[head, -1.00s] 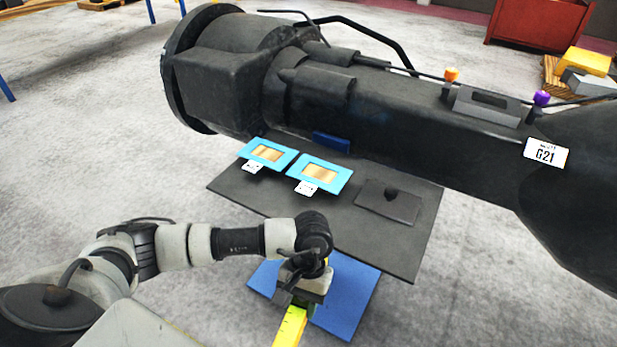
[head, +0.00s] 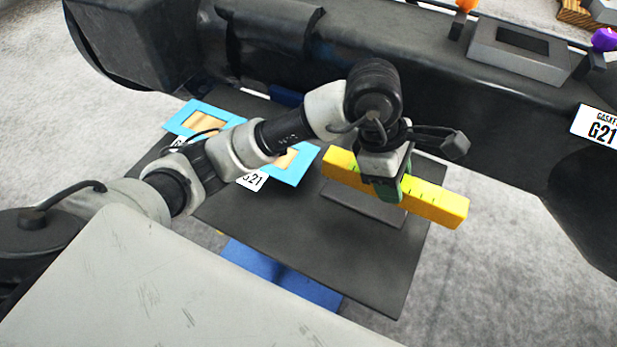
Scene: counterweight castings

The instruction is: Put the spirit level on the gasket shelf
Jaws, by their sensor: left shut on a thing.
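The spirit level (head: 438,201) is a long yellow bar with dark marks, tilted down to the right in the picture. My left gripper (head: 388,188) is shut around its middle. The level appears held above the dark flat shelf (head: 345,262), over a raised dark block (head: 350,206); the exact gap is hard to tell. Two blue-framed plates with tan centres (head: 200,117) lie on the shelf's left part, partly behind my left arm. A white label reading G21 (head: 254,181) is by the nearer one. My right gripper is out of view.
A large dark casting (head: 420,70) runs behind and above the shelf. It bears a grey tray-like block (head: 515,50), orange and purple knobs, and a label (head: 597,127) partly reading "GASK" and G21. A blue mat (head: 285,280) lies below. The shelf's front is bare.

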